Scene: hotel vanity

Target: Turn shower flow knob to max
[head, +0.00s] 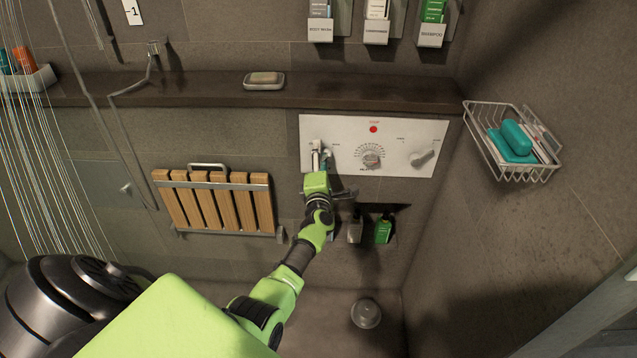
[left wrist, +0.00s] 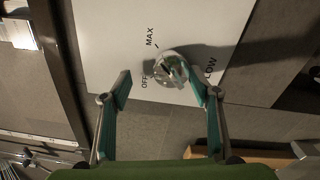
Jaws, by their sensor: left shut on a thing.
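The white shower control panel (head: 402,130) is on the tiled wall in the head view. My left gripper (head: 318,163) is at its left end and mostly hides the flow knob there. In the left wrist view the round, shiny flow knob (left wrist: 168,66) sits on the panel (left wrist: 108,40) between the fingertips of my left gripper (left wrist: 160,90). The right finger touches its edge, and the gripper is shut on it. OFF is printed left of the knob, MAX above it, and part of FLOW at right. The knob's exact setting is unclear. My right gripper is not in view.
A dial (head: 371,159) and another knob (head: 423,158) are on the same panel. A dark ledge (head: 200,90) with a soap dish (head: 264,84) runs above. A wooden folding seat (head: 215,203) is left, a wire basket (head: 512,143) right, and a niche with bottles (head: 383,230) below.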

